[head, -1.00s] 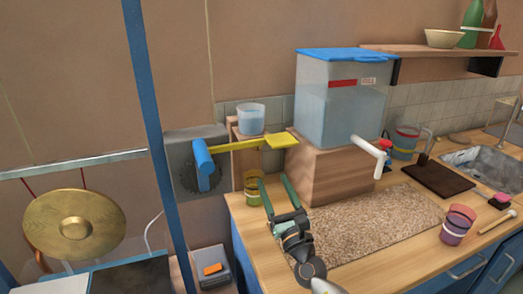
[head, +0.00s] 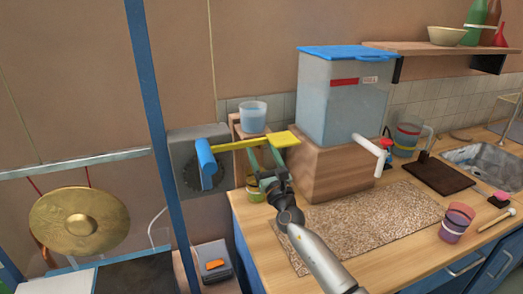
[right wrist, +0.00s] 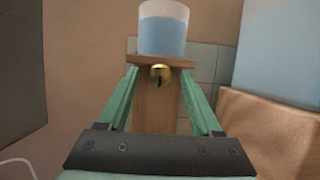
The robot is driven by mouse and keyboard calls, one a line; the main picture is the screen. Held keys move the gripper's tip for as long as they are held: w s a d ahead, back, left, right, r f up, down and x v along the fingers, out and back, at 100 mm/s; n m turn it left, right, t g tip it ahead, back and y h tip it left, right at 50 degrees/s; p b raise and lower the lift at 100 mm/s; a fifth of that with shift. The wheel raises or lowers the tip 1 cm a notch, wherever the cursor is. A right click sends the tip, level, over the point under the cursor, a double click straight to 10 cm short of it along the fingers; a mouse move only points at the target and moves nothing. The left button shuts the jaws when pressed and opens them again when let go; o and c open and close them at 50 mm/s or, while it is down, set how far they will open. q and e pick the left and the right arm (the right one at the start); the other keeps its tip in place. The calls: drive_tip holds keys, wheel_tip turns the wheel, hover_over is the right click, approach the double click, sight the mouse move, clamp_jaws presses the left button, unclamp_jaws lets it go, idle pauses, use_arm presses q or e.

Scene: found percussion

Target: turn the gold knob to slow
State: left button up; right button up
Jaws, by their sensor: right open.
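The gold knob (right wrist: 160,73) shows in the right wrist view, on the upper front of a wooden post (right wrist: 157,110), with a dark mark on its face. I cannot make out the knob in the head view, where the yellow arm and my gripper cover that area. A cup of blue liquid (head: 252,117) stands on top of the post. My right gripper (head: 263,154) is open in front of the post, just below the yellow arm. In the right wrist view its green fingers point at the post, one each side of the knob. Contact cannot be told. My left gripper is not in view.
A yellow arm (head: 240,144) with a blue handle (head: 206,163) crosses close above my right gripper. A yellow-green cup (head: 255,194) stands below it. A water tank (head: 335,105) on a wooden block (head: 325,178) is to the right. A gong (head: 78,219) hangs at left.

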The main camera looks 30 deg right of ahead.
clamp_jaws()
idle(0.4)
drive_tip(key=shift+m+h, duration=0.4)
drive_tip(key=shift+m, duration=0.1)
drive_tip(key=shift+a+r+m+g+h+p, duration=0.15)
drive_tip(key=shift+m+g+h+p, duration=0.8)
drive_tip(key=shift+m, duration=2.35)
drive_tip(key=shift+a+r+m+g+h+p, duration=0.25)
drive_tip(key=shift+m+g+h, duration=0.85)
drive_tip(key=shift+m, duration=2.2)
drive_tip(key=shift+a+f+m+g+h+p, duration=0.1)
drive_tip(key=shift+m+g+h+p, duration=0.95)
drive_tip(key=shift+m, duration=2.25)
drive_tip(key=shift+g+y+b, duration=0.3)
drive_tip(key=shift+g+y, duration=0.1)
drive_tip(key=shift+y, duration=0.1)
unclamp_jaws()
drive_tip(key=shift+r, duration=0.1)
